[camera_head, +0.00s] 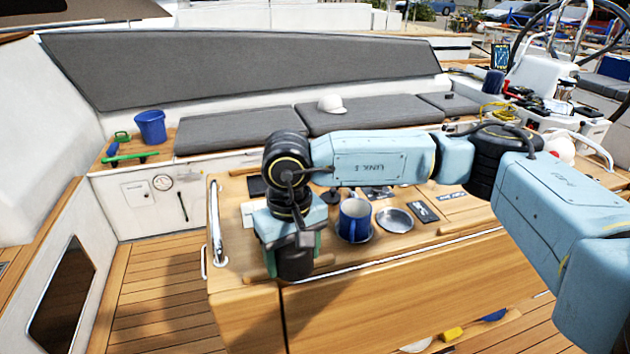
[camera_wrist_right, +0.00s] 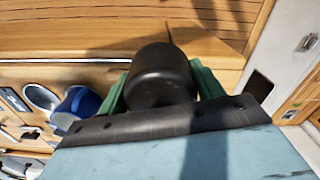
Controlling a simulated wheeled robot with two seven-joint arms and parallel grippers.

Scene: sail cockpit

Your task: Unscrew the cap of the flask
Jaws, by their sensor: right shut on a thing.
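My right gripper (camera_head: 295,252) points down at the left front part of the wooden cockpit table (camera_head: 235,245). Its green fingers are shut on a smooth black cylinder (camera_head: 296,265), one finger on each side. The right wrist view also shows this black cylinder (camera_wrist_right: 160,76) between the green fingers, with its rounded end beyond them. I cannot tell whether it is the flask's cap or the flask itself; no separate flask body shows. The gripper hides part of the table behind it. My left gripper is not in view.
A blue mug (camera_head: 354,220) and a round metal dish (camera_head: 395,220) stand on the table to the right of my gripper. Dark cards (camera_head: 422,212) lie beyond. A metal rail (camera_head: 215,225) runs along the table's left edge. A blue bucket (camera_head: 150,127) stands on the far bench.

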